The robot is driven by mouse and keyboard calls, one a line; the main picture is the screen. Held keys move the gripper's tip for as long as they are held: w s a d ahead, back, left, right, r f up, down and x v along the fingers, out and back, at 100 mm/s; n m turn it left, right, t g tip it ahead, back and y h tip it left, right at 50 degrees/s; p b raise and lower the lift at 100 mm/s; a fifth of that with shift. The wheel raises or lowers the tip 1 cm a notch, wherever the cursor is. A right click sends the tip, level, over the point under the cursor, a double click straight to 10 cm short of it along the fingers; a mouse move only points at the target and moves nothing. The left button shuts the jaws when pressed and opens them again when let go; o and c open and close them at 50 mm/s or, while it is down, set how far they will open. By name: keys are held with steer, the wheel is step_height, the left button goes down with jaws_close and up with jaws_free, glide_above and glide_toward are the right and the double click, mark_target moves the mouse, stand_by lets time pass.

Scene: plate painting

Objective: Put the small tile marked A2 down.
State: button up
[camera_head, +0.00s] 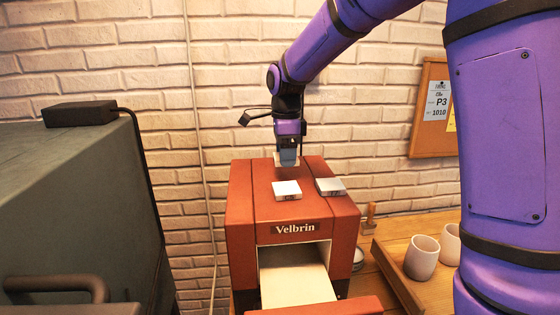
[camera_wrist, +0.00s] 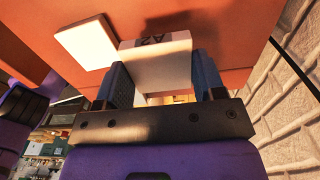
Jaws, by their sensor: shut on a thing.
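The small white tile marked A2 (camera_wrist: 156,65) is between the two blue fingers of my gripper (camera_wrist: 165,85) in the wrist view, its marking on the edge facing the red top. My gripper (camera_head: 287,160) is shut on it, above the back part of the red Velbrin kiln's top (camera_head: 258,180) in the head view. There the held tile is mostly hidden by the fingers. Whether it touches the top I cannot tell.
Two other pale tiles lie on the kiln top, a left one (camera_head: 287,188) and a right one (camera_head: 330,186). One pale tile (camera_wrist: 85,42) shows beside the held one in the wrist view. A brick wall (camera_head: 220,70) stands behind. Cups (camera_head: 421,257) stand on a wooden table (camera_head: 400,280) at right.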

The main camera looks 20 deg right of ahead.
steer(key=w, duration=0.5)
steer(key=shift+d+f, duration=0.2)
steer(key=shift+f, duration=0.05)
steer(key=shift+w+f, duration=0.2)
steer(key=shift+w, duration=0.1)
steer(key=shift+f, duration=1.55)
steer(key=shift+f, duration=0.15)
steer(key=o, duration=1)
steer(key=shift+c, duration=0.2)
